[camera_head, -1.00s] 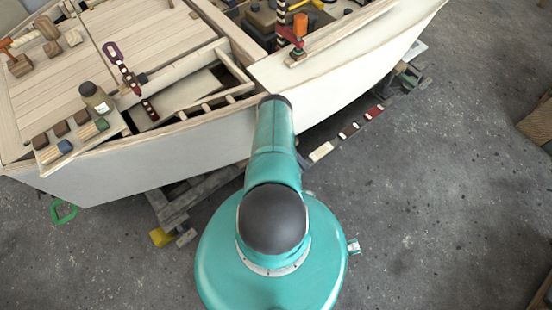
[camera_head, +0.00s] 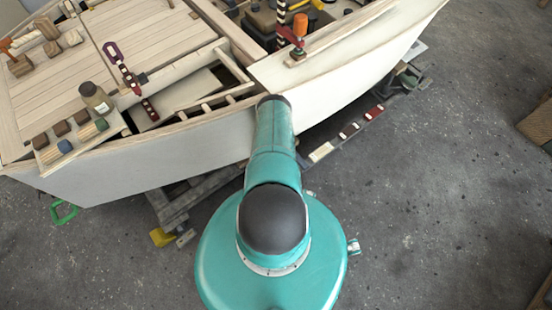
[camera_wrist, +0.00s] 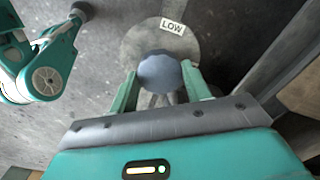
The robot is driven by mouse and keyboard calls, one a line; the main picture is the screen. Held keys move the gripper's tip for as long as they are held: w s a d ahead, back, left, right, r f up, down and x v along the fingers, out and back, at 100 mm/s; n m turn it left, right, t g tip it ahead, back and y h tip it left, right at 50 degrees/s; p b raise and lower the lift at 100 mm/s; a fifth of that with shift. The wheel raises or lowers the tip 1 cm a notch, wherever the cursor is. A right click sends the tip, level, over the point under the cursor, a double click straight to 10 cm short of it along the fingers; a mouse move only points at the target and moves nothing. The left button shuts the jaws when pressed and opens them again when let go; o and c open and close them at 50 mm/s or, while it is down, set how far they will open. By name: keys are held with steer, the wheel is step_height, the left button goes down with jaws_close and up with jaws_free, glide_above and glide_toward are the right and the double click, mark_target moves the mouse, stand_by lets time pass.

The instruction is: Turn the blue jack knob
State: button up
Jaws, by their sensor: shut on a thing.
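The blue jack knob (camera_wrist: 160,72) is a faceted, dull blue-grey knob in the middle of the wrist view. It stands above a round grey plate (camera_wrist: 133,45). A white label reading "LOW" (camera_wrist: 172,27) lies on the plate beyond the knob. My gripper (camera_wrist: 161,82) is shut on the knob, with one teal finger on its left side and one on its right. In the head view the knob and my gripper are hidden; only my teal arm shows there.
The plywood hull (camera_head: 150,165) stands across the upper part of the head view, with a small bottle (camera_head: 97,98) and several wooden blocks on it. Trestle timbers (camera_head: 185,207) and a yellow block (camera_head: 163,237) lie beneath. Grey floor (camera_head: 440,200) is clear at right.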

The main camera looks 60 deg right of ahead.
steer(key=m, duration=0.6)
stand_by(0.7)
steer(key=o, duration=1)
